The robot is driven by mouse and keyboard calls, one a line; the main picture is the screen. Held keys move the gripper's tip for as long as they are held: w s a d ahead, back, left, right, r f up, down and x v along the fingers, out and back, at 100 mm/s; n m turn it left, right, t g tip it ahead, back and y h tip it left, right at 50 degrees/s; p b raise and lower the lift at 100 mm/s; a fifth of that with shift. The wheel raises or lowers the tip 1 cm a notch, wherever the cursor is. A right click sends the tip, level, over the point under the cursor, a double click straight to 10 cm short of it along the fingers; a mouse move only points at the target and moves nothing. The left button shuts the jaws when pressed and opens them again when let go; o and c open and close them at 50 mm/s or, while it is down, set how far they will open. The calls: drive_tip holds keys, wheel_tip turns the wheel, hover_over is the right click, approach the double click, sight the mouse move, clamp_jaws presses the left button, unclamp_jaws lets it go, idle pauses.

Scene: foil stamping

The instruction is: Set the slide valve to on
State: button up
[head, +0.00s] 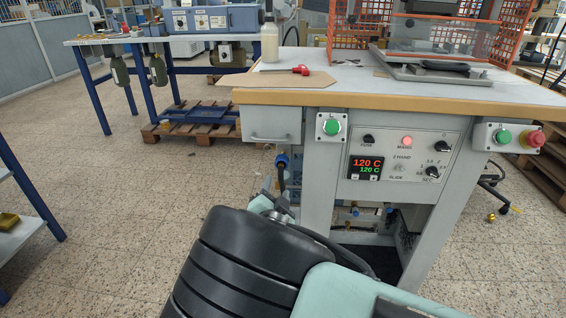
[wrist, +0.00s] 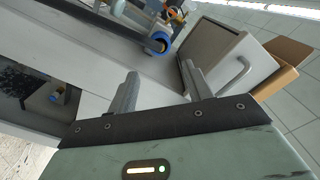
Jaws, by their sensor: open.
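A fitting with a blue ring, which looks like the slide valve (head: 282,161), is on the left side of the press stand below the drawer in the head view. In the wrist view the blue-ringed fitting (wrist: 159,42) is at the top middle, beyond my fingertips. I cannot tell its setting. My gripper (wrist: 157,84) is open and empty, its two grey fingers apart and pointing towards the stand. The fitting lies ahead of the gap between them, not touching. In the head view my arm hides most of the gripper.
The grey drawer (head: 270,124) hangs close above the valve; its handle (wrist: 237,74) shows in the wrist view. The control panel (head: 405,158) is on the stand's front. Small blue-ended fittings (head: 355,211) sit lower inside. Floor (head: 130,200) to the left is clear.

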sight(281, 169)
drive_tip(key=w, duration=1.3)
drive_tip(key=shift+w+d+b, duration=0.2)
drive_tip(key=shift+d+b, duration=0.05)
drive_tip(key=shift+b, duration=0.05)
clamp_jaws()
drive_tip(key=shift+w+d+f+b, duration=0.1)
drive_tip(key=shift+w+f+b, duration=0.15)
drive_tip(key=shift+b, duration=0.5)
drive_tip(key=shift+w+f+b, duration=0.15)
drive_tip(key=shift+w+b, duration=0.3)
drive_tip(key=shift+b, duration=0.55)
drive_tip(key=shift+w+b, duration=0.15)
drive_tip(key=shift+b, duration=0.15)
drive_tip(key=shift+r, duration=0.4)
drive_tip(key=shift+w, duration=0.1)
